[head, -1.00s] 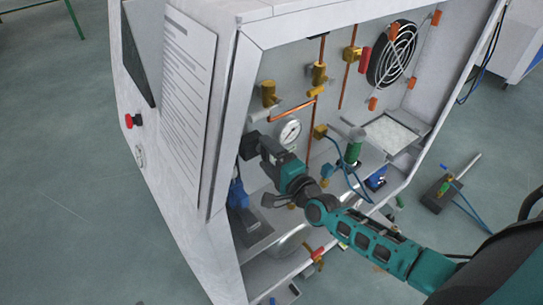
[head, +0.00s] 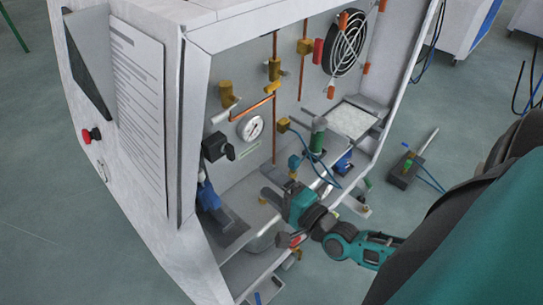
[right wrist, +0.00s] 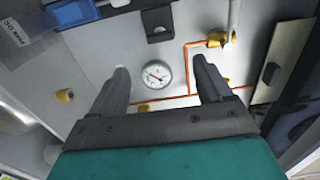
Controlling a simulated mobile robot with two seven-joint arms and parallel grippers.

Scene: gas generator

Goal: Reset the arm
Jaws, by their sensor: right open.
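My right gripper (head: 272,198) reaches into the open front of the generator cabinet (head: 190,245), low and to the right of the black switch (head: 215,147). In the right wrist view, the right gripper (right wrist: 163,80) has its two dark fingers wide apart with nothing between them. The pressure gauge (right wrist: 157,73) shows beyond the gap between the fingers. In the head view, the gauge (head: 250,128) is on the back panel beside the black switch, apart from the gripper. My left gripper is not in view.
Copper pipes with brass valves (head: 225,92) run along the back panel. A caged fan (head: 344,43) is at upper right. A green-topped fitting (head: 317,135) stands near the gripper. A red button (head: 91,135) is on the outer side. The floor (head: 75,245) at left is clear.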

